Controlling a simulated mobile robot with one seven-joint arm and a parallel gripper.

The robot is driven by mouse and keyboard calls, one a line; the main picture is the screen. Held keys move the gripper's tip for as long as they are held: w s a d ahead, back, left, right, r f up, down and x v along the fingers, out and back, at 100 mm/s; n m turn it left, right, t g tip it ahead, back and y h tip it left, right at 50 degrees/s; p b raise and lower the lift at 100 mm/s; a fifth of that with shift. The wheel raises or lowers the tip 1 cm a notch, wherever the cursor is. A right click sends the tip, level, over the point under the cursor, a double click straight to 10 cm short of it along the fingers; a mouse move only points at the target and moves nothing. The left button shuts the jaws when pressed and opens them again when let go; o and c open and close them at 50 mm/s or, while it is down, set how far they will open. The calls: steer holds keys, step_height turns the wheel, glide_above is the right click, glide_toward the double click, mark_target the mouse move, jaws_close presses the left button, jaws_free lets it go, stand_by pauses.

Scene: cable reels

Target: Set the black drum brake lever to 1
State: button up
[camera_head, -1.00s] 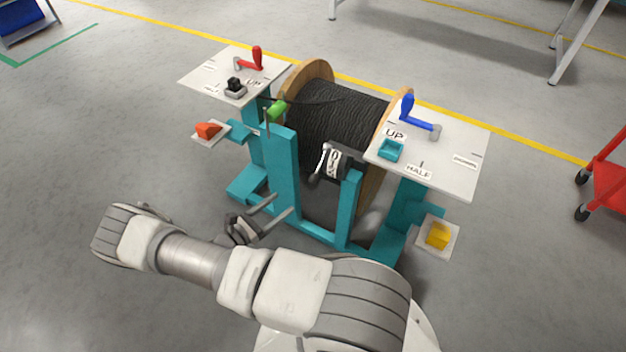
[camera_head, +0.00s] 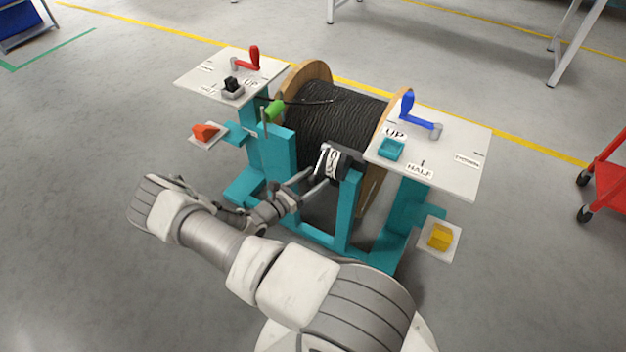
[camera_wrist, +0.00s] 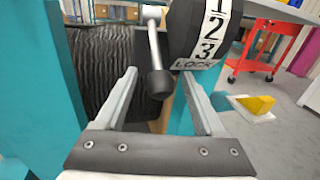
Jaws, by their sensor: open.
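The black drum (camera_head: 350,113) of cable sits on a wooden reel in a teal stand. The brake lever is a metal rod with a dark knob (camera_wrist: 160,84), beside a black housing (camera_wrist: 190,30) whose white scale reads 1, 2, 3 and LOCK. In the wrist view the knob hangs near the LOCK end, to the left of the scale. My gripper (camera_wrist: 163,82) is open, with one finger on each side of the knob in that view; I cannot tell whether either touches it. In the head view my gripper (camera_head: 312,182) is just in front of the housing.
White panels carry a red crank (camera_head: 254,58), a black switch (camera_head: 232,85), a blue crank (camera_head: 408,108) and a teal block (camera_head: 391,149). A green-handled lever (camera_head: 274,111) stands left of the housing. Orange (camera_head: 205,131) and yellow (camera_head: 440,237) blocks sit on low side plates. Teal posts flank my gripper.

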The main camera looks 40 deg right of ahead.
jaws_close()
stand_by(1.4)
